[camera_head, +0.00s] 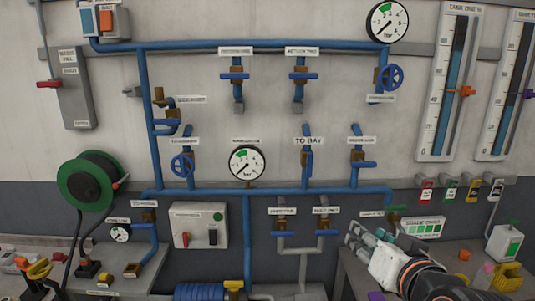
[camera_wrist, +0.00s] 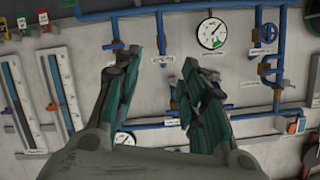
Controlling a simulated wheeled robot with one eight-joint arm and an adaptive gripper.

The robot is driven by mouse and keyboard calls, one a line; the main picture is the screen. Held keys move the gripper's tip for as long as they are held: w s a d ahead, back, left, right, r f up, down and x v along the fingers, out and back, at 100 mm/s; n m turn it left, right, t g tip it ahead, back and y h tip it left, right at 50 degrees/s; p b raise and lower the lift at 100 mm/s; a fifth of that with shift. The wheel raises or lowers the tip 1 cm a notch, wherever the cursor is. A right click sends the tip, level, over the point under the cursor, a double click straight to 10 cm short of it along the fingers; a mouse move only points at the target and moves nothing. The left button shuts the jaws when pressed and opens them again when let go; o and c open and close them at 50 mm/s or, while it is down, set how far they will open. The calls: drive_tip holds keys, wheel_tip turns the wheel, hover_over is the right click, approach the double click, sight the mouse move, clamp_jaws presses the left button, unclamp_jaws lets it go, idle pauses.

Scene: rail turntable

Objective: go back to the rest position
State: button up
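My gripper (camera_head: 362,238) is at the lower right in the head view, in front of the pipe wall and above the right bench. Its grey fingers point up and left. In the wrist view my gripper (camera_wrist: 162,66) has its two dark green fingers well apart, with only wall and pipes between them. It holds nothing. The blue pipework (camera_head: 270,190) with its valves runs across the wall behind it.
The right bench (camera_head: 350,270) lies under my arm, with a white canister (camera_head: 504,243) at its right. Two tall level scales (camera_head: 447,85) hang at upper right. A green hose reel (camera_head: 88,182) is at left. A left bench (camera_head: 75,285) carries several small parts.

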drive_tip(key=s+f+n+g+b, duration=0.1)
drive_tip(key=s+f+g+b, duration=0.1)
drive_tip(key=f+b, duration=0.6)
drive_tip(key=s+f+n+g+b, duration=0.1)
drive_tip(key=f+b, duration=0.6)
drive_tip(key=f, duration=0.9)
drive_tip(key=s+f+n+g+b, duration=0.1)
drive_tip(key=s+f+g+b, duration=0.3)
drive_tip(key=f+b, duration=0.4)
wheel_tip(320, 180, down, 5)
drive_tip(key=shift+s+d+h+b, duration=0.3)
drive_tip(key=shift+s+h+b, duration=0.1)
drive_tip(key=shift+s, duration=0.45)
